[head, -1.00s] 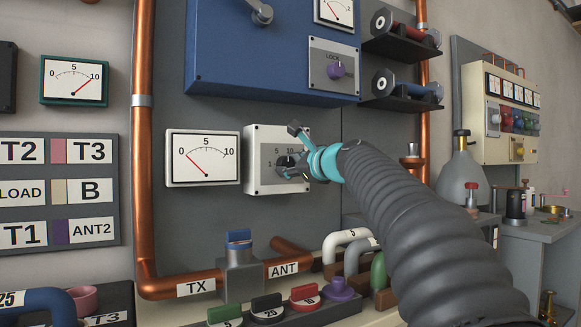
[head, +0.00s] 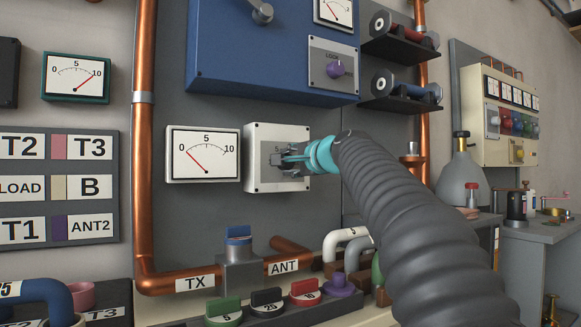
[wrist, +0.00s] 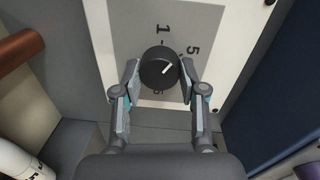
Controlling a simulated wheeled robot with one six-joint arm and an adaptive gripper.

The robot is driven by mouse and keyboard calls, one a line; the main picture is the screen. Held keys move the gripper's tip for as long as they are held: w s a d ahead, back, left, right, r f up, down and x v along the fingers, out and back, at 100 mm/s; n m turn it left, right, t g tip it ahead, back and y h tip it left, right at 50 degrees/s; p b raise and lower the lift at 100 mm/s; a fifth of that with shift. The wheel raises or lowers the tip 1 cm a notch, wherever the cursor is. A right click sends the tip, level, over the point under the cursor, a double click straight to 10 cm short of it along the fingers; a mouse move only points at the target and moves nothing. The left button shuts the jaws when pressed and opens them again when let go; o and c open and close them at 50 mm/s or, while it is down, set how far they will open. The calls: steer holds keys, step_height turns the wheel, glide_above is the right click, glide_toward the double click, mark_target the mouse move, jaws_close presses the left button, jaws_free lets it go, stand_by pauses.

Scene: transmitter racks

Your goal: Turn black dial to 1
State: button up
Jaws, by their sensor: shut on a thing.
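The black dial (wrist: 154,72) is a round knob with a white pointer line on a pale panel (head: 257,138) with a grey scale plate. In the head view my gripper (head: 285,159) covers most of the dial.
A white meter (head: 203,155) is just left of the panel. A blue cabinet (head: 235,60) with a purple knob (head: 334,71) is above. Below are copper pipes, a blue-handled valve (head: 239,238) and several coloured knobs. A copper pipe (head: 144,130) runs vertically at left.

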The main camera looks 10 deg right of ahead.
steer(key=n+b, duration=0.2)
steer(key=n, duration=0.3)
steer(key=shift+n, duration=0.4)
steer(key=shift+n+h, duration=0.3)
steer(key=o, duration=1.1)
steer(key=shift+o, duration=0.2)
steer(key=v, duration=1.2)
